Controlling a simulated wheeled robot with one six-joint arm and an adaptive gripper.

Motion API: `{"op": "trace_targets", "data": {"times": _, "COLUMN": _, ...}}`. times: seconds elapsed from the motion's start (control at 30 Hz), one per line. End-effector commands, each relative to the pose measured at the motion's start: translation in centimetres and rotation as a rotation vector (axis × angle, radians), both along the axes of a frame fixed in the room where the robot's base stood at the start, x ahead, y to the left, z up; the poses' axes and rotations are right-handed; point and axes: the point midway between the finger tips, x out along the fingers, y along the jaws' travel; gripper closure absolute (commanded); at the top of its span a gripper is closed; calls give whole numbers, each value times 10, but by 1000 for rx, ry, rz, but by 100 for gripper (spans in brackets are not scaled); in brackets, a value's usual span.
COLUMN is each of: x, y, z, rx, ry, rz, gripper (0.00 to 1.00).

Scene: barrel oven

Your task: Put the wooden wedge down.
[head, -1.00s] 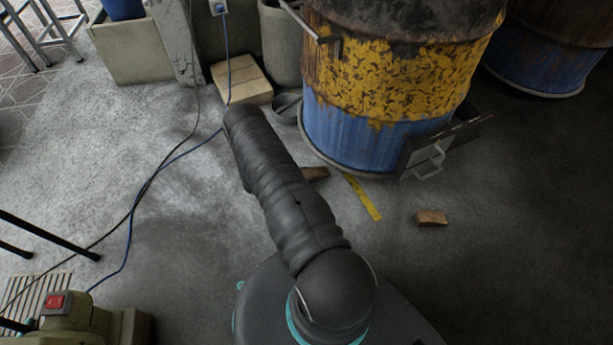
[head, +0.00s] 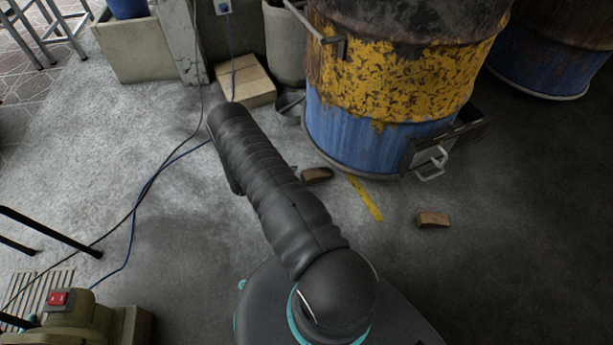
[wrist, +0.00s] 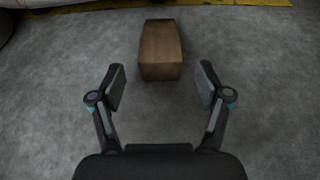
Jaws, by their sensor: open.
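A brown wooden wedge (head: 317,175) lies on the concrete floor beside the foot of the blue and yellow drum. A second wooden wedge (head: 432,219) lies on the floor farther right. In the wrist view one wooden wedge (wrist: 161,50) rests on the floor, lying lengthwise away from me. My gripper (wrist: 161,80) is open, with a finger on each side of the wedge's near end and a clear gap to both. Neither finger touches it. In the head view my arm hides most of the gripper.
The rusty drum (head: 385,115) stands close behind the wedges, with a metal hatch and handle (head: 432,163) jutting out at its base. A yellow strip (head: 364,198) marks the floor. Cables (head: 145,190) run across the left floor. A pale block (head: 245,80) lies behind my arm.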

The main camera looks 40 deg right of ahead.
Motion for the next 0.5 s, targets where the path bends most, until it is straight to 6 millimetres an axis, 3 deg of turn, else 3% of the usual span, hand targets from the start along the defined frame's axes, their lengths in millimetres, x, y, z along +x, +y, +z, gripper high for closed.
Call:
{"op": "trace_targets", "data": {"times": 0.2, "x": 9, "y": 37, "z": 16, "rx": 0, "ry": -1, "rz": 2, "gripper": 24}}
{"op": "trace_targets", "data": {"times": 0.5, "x": 16, "y": 59, "z": 30, "rx": 3, "ry": -9, "rz": -7, "gripper": 24}}
